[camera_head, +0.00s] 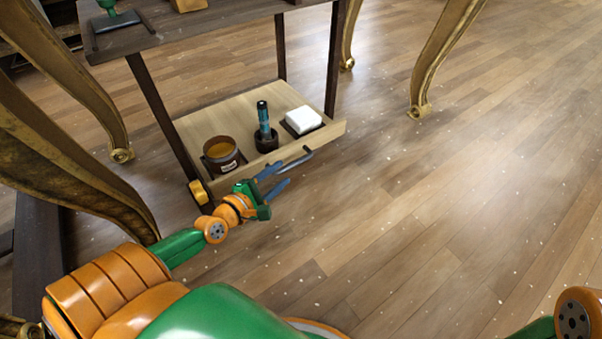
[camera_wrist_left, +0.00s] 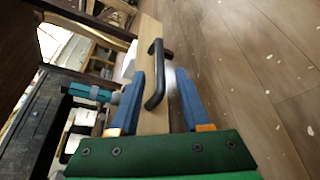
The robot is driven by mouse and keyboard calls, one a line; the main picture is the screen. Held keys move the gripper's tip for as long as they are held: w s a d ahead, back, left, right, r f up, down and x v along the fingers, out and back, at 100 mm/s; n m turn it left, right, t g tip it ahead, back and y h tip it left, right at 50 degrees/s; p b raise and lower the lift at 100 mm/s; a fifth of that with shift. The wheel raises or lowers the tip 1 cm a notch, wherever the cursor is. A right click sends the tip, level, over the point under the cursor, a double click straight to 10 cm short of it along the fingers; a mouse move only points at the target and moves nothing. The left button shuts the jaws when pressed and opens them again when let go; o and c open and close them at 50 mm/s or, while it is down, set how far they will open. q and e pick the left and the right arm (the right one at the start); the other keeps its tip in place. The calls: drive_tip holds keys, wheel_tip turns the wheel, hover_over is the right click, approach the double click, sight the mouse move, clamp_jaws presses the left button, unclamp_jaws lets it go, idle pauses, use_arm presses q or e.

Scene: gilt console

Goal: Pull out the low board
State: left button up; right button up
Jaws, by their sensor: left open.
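The low board (camera_head: 196,120) is a pale wooden pull-out shelf low in a dark-framed stand, with a dark bar handle (camera_head: 297,163) on its front edge. In the left wrist view the handle (camera_wrist_left: 155,75) lies between my blue fingers, beyond or level with their tips; I cannot tell whether they touch it. My left gripper (camera_head: 286,172) is open and empty at the left part of the handle. My right gripper is out of view; only part of my right arm shows at the lower right.
On the board stand a brown jar (camera_head: 221,154), a teal bottle (camera_head: 264,120) in a dark holder and a white block (camera_head: 303,119). Gilt curved legs (camera_head: 440,60) stand around, one close on the left (camera_head: 75,165). The wooden floor (camera_head: 430,200) in front and right is clear.

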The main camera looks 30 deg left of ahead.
sight(287, 169)
use_arm(q)
drive_tip(key=b+x, duration=0.1)
drive_tip(key=x, duration=0.5)
clamp_jaws()
idle(1.3)
